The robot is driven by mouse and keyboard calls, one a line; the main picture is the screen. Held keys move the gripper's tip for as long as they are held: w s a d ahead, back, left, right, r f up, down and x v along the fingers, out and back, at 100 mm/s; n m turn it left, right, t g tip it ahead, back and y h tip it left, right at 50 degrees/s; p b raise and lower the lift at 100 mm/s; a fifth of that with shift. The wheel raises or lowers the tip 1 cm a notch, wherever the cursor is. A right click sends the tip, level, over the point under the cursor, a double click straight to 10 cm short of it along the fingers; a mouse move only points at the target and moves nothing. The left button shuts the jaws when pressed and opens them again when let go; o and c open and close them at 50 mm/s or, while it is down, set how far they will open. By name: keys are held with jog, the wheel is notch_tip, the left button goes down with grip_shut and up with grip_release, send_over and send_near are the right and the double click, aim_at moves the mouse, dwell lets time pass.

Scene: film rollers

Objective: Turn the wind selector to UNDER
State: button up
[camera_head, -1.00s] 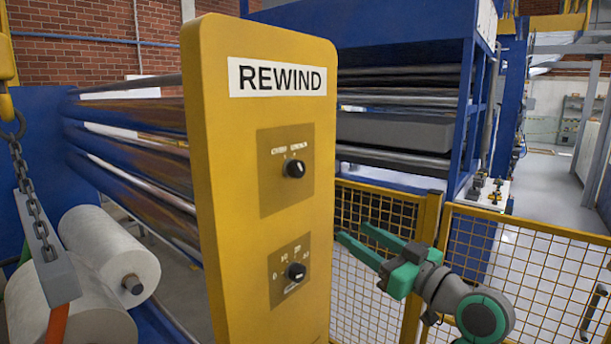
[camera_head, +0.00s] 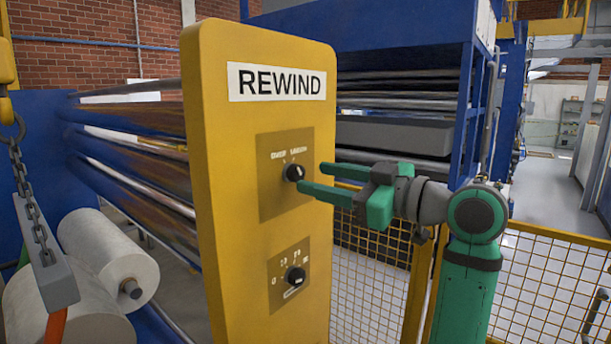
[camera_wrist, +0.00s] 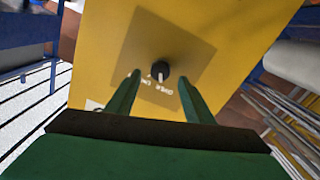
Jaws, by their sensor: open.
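The wind selector is a black round knob (camera_head: 293,172) on a brown plate of the yellow REWIND panel (camera_head: 230,200), below two small white labels that are hard to read. A white pointer mark shows on it, but I cannot tell which label it points to. My gripper (camera_head: 311,178) is open, its green fingers reaching left toward the knob just in front of the panel. In the wrist view the knob (camera_wrist: 160,69) appears between and just beyond the two fingertips (camera_wrist: 160,80), with its labels upside down. The fingers do not visibly grip it.
A second knob (camera_head: 295,276) with a dial scale sits lower on the panel. A yellow mesh fence (camera_head: 375,265) stands behind my arm. White film rolls (camera_head: 110,260) and a hanging chain (camera_head: 30,190) are at left.

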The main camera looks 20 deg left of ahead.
aim_at(301, 174)
jog(key=x, duration=0.3)
jog(key=shift+w+a, duration=0.3)
jog(key=shift+a, duration=0.55)
jog(key=shift+d, duration=0.15)
jog(key=c, duration=1)
